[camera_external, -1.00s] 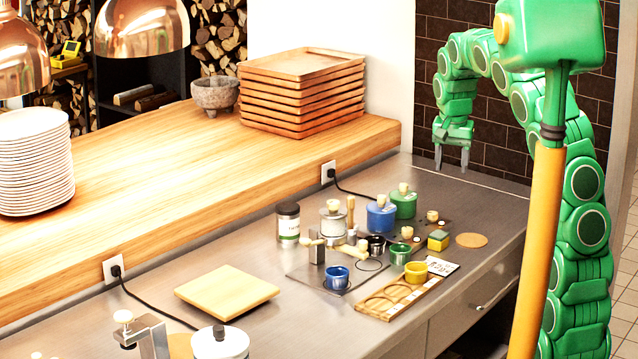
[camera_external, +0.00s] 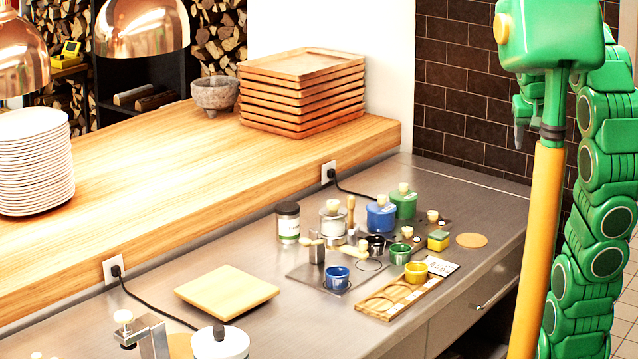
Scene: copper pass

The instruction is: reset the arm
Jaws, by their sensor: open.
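My green arm is drawn back at the right side of the view, behind my orange column. My gripper (camera_external: 519,136) shows in part just left of the column, in front of the dark brick wall. One grey finger points down there, and the rest is hidden by my column and head. It is open. No object shows in the visible part of it. It is above and to the right of the steel counter (camera_external: 478,196), apart from everything on it.
A wooden board (camera_external: 227,291) lies left. The counter's far right corner is clear.

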